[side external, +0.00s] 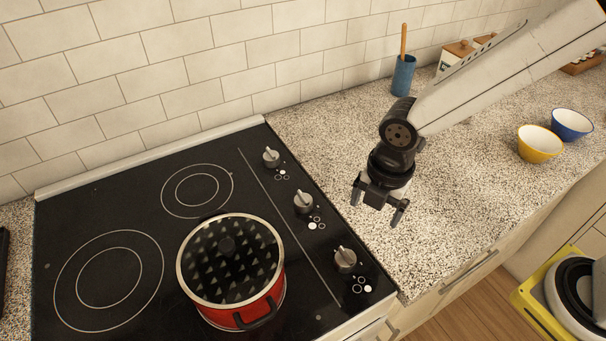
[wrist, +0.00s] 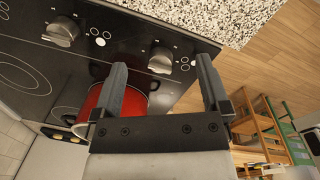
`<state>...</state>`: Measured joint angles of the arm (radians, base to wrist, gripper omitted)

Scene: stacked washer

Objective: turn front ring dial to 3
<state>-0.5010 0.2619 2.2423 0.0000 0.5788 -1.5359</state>
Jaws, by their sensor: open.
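My gripper (side external: 376,206) is open and empty, pointing down over the right side of the stove and the counter edge. The dial nearest the front edge (side external: 345,258) is a silver-grey knob standing apart from my fingers. In the wrist view, that dial (wrist: 160,60) appears between my two fingertips (wrist: 161,66), farther off than they are. Its number setting cannot be read. A middle dial (side external: 303,202) and a back dial (side external: 271,157) stand in line behind it. The middle one also shows in the wrist view (wrist: 62,32).
A red pot with a glass lid (side external: 238,314) stands on the black cooktop (side external: 180,230), left of the dials. The speckled counter (side external: 450,180) is clear near my gripper. A yellow bowl (side external: 539,150), a blue bowl (side external: 571,127) and a blue utensil cup (side external: 402,77) stand farther away.

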